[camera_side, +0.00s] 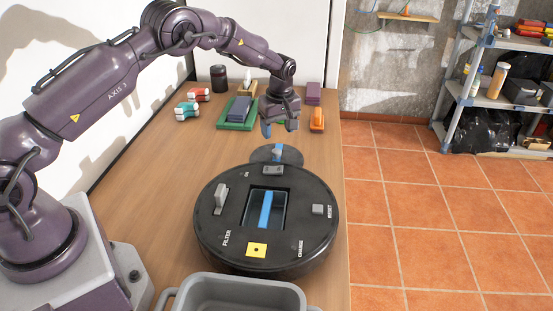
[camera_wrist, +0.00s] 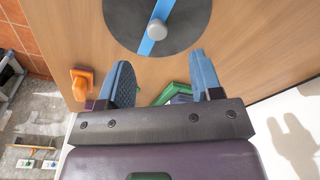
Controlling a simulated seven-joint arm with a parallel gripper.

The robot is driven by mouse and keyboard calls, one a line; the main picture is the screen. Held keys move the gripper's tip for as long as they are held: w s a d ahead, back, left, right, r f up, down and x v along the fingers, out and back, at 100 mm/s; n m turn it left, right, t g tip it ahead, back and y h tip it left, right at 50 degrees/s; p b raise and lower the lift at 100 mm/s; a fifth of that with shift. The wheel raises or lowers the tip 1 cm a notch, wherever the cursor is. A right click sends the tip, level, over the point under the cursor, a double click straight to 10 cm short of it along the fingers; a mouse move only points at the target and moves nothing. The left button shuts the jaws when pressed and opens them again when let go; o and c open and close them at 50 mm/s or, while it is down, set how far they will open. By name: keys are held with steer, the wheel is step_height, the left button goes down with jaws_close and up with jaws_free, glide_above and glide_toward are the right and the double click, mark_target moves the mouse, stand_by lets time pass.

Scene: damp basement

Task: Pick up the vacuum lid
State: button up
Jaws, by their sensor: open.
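The vacuum lid is a dark grey round disc (camera_side: 294,155) with a blue stripe and a grey knob, lying flat on the table just behind the vacuum. In the wrist view the lid (camera_wrist: 190,25) is at the top, cut off by the edge. The round black robot vacuum (camera_side: 215,235) sits at the front, its rectangular compartment uncovered with a blue strip inside. My gripper (camera_side: 280,130) is open and empty, above and behind the lid, apart from it. In the wrist view its blue fingers (camera_wrist: 161,62) are spread below the knob.
A grey bin (camera_side: 240,292) stands at the front edge. Behind my gripper are a green tray (camera_side: 222,126) with a block, an orange tool (camera_side: 317,121), purple blocks (camera_side: 313,92), red and teal pieces (camera_side: 187,110) and a dark jar (camera_side: 218,78). The table left of the vacuum is clear.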

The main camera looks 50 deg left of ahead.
mark_target(277, 150)
steer(key=f, duration=0.3)
steer(key=shift+a+f, duration=0.2)
steer(key=shift+f, duration=0.05)
steer(key=shift+w+a+f, duration=0.1)
steer(key=shift+a+f, duration=0.1)
steer(key=shift+f, duration=0.7)
steer(key=shift+w+a+f, duration=0.15)
steer(key=shift+f, duration=0.7)
steer(key=shift+w+a+f, duration=0.1)
steer(key=shift+a+f, duration=0.1)
steer(key=shift+f, duration=0.7)
steer(key=shift+c, duration=0.3)
steer(key=c, duration=0.9)
